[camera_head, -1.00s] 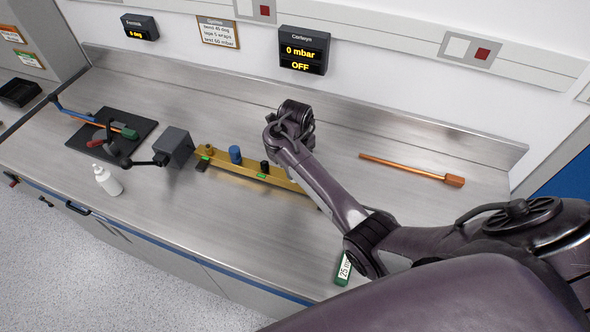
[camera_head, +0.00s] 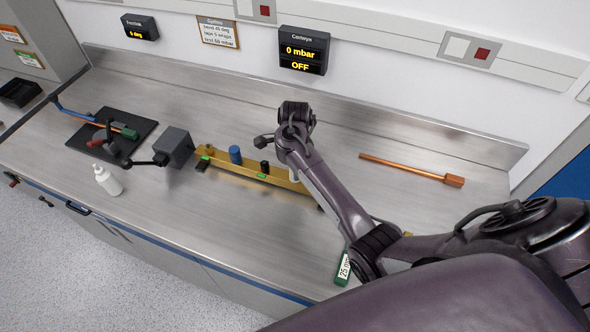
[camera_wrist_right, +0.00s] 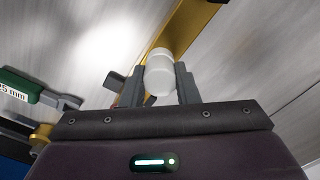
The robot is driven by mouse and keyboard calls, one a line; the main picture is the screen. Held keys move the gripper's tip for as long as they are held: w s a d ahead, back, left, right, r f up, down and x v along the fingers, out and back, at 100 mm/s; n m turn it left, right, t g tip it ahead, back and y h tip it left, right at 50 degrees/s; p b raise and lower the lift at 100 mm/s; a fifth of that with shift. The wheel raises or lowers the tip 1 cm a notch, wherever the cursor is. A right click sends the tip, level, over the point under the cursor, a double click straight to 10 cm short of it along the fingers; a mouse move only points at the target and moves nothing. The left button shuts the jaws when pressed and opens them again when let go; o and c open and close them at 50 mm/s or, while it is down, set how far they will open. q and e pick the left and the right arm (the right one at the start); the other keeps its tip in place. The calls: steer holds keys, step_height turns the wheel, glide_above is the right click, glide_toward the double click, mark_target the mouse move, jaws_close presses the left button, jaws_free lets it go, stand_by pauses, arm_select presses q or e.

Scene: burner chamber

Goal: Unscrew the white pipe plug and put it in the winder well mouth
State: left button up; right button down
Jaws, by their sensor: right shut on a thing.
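The white pipe plug (camera_wrist_right: 160,78) is a short white cylinder between the fingers of my right gripper (camera_wrist_right: 161,86) in the right wrist view. The gripper is shut on it. Behind it runs the brass bar (camera_wrist_right: 185,30); I cannot tell whether the plug still touches it. In the head view my right arm comes in from the right over the right end of the brass bar (camera_head: 225,172) and mostly hides the fingers. A grey box with a crank (camera_head: 175,147) stands at the bar's left end. I cannot make out the winder well mouth. My left gripper is not in view.
A blue cylinder (camera_head: 235,154) stands on the bar. A white bottle (camera_head: 107,180) stands near the front edge, and a black mat (camera_head: 88,128) lies at left. A copper rod (camera_head: 410,170) lies at right.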

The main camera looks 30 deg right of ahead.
steer(key=n, duration=1.1)
steer(key=shift+n, duration=0.3)
